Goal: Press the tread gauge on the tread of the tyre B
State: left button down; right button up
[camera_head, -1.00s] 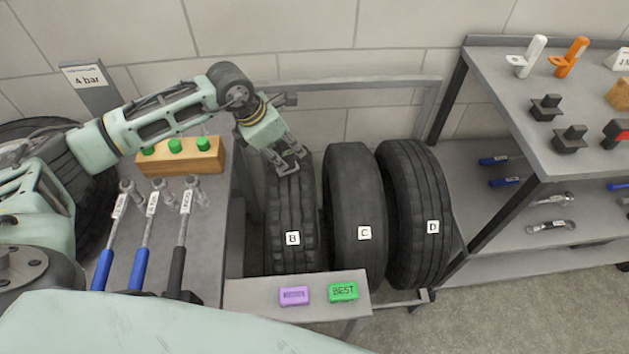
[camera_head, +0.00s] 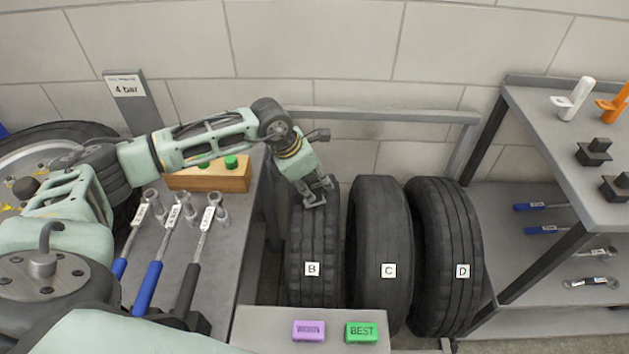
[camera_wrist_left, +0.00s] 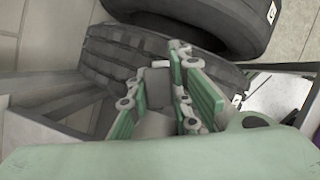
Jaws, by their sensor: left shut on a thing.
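Tyre B (camera_head: 313,250) stands upright in the rack, its chunky tread facing up and toward me, with a white label B. My left gripper (camera_head: 316,198) is at the top of tyre B, fingers pointing down at the tread. In the left wrist view the gripper (camera_wrist_left: 165,85) is shut on a small grey block, the tread gauge (camera_wrist_left: 158,88), mostly hidden between the fingers. The tread of tyre B (camera_wrist_left: 110,55) lies right behind the fingertips; I cannot tell whether the gauge touches it. My right gripper is out of view.
Tyres C (camera_head: 380,230) and D (camera_head: 445,235) stand close beside tyre B. A small bench (camera_head: 270,325) in front bears a purple tag (camera_head: 309,331) and a green BEST tag (camera_head: 361,332). Several wrenches lie on the left bench (camera_head: 225,275); a shelf (camera_head: 530,190) stands right.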

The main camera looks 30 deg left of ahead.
aim_at(315, 176)
pick_arm(q)
jog(key=shift+f, duration=0.25)
dwell(0.7)
jog(key=shift+f+b, duration=0.25)
jog(key=shift+b, duration=0.2)
jog(key=shift+s+f, duration=0.1)
jog(key=shift+f, duration=0.1)
dwell(1.7)
jog(key=shift+r+p, duration=0.55)
jog(key=shift+r, duration=0.6)
jog(key=shift+r+p, duration=0.45)
jog(key=shift+r, duration=0.3)
jog(key=shift+r+p, duration=0.75)
jog(key=shift+r, duration=0.5)
jog(key=shift+w, duration=0.25)
